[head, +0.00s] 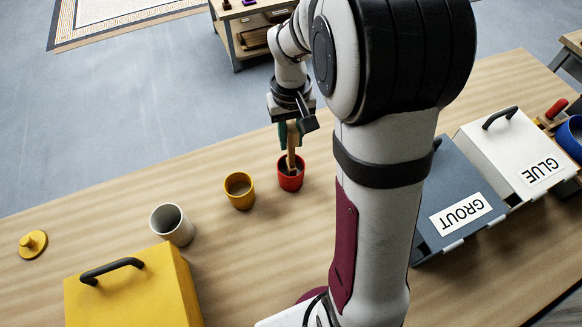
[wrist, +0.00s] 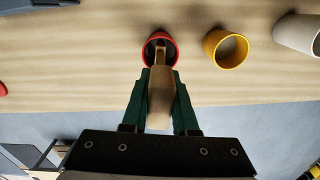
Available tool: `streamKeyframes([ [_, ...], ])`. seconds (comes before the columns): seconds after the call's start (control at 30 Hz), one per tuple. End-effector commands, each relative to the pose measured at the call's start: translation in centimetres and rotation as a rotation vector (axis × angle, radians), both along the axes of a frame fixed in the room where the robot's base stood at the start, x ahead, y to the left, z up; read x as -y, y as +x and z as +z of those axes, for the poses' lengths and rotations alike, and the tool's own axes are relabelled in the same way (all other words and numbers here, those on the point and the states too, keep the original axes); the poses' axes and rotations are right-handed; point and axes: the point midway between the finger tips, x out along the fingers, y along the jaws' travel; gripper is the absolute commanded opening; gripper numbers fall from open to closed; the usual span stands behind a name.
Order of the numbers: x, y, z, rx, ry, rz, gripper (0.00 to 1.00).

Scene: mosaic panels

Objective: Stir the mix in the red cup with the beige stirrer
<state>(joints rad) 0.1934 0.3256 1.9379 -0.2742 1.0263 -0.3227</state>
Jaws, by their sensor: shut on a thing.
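The red cup (head: 290,178) stands upright on the wooden table, right of the yellow cup. My gripper (head: 290,135) is above it, shut on the beige stirrer (head: 291,156). The stirrer points down and its lower end is inside the red cup. In the wrist view the green fingers of my gripper (wrist: 160,88) grip the stirrer (wrist: 160,92) from both sides, and the red cup (wrist: 146,48) lies beyond. The mix in the cup is mostly hidden by the stirrer and the dark interior.
A yellow cup (head: 239,191) and a white cup (head: 172,225) stand to the left. A yellow lid (head: 33,244) and yellow box (head: 130,295) are at far left. Grey GROUT (head: 455,190) and white GLUE (head: 510,145) boxes stand right. Table behind the cups is clear.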

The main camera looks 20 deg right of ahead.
Motion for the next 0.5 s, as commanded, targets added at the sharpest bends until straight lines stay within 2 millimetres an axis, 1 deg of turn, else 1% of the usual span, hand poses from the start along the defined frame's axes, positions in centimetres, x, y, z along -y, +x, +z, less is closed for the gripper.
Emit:
streamKeyframes([
  [0.1,0.0,0.1,1.4,0.004,-0.002,0.0,0.0],
  [0.5,0.0,0.0,5.9,0.003,-0.001,0.0,0.0],
])
